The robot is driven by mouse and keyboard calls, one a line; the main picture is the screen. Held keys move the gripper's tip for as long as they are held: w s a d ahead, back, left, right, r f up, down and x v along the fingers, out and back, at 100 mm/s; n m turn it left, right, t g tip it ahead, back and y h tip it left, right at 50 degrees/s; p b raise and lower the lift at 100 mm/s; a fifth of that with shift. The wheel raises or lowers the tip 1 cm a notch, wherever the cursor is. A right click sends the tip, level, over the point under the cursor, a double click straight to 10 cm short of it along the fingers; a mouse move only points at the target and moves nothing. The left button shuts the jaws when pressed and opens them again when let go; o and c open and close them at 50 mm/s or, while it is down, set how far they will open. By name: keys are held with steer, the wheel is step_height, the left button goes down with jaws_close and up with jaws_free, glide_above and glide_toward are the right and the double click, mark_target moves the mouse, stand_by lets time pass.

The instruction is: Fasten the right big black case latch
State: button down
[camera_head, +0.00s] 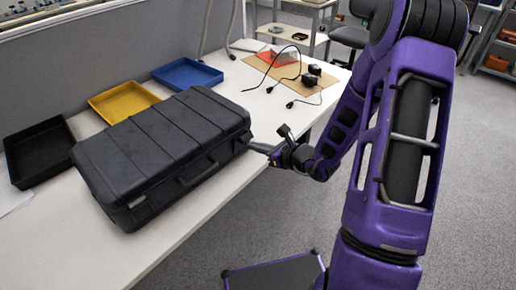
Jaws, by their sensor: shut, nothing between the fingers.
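The big black case (165,145) lies flat on the white table with its lid down. Its handle (198,174) is in the middle of the front side. A small grey left latch (137,201) shows near the left end of the front. The right latch area (245,138) is at the right end of the front, right by my fingertips. It is too small and partly hidden to tell how the latch stands. My gripper (256,147) is shut and empty. Its fingertips are at or very near the case's right front; I cannot tell if they touch.
Black (40,152), yellow (125,101) and blue (187,74) trays stand behind the case. A brown board (284,68) with a red item (277,58) and black cables lies at the table's far end. The table (110,255) is clear in front of the case.

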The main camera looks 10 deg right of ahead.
mark_target(246, 135)
steer(key=shift+r+g+h+p, duration=0.25)
steer(key=shift+g+h+p, duration=0.05)
steer(key=shift+p, duration=0.35)
steer(key=shift+w+a+r+g+h+p, duration=0.15)
steer(key=shift+r+g+h+p, duration=0.7)
steer(key=shift+p, duration=0.95)
steer(key=shift+w+a+r+g+h+p, duration=0.15)
steer(key=shift+r+g+h+p, duration=0.15)
steer(key=shift+g+p, duration=0.5)
steer(key=shift+w+d+r+g+h+p, duration=0.15)
steer(key=shift+r+g+p, duration=0.25)
steer(key=shift+p, duration=0.65)
steer(key=shift+w+a+r, duration=0.4)
steer(key=shift+r, duration=0.2)
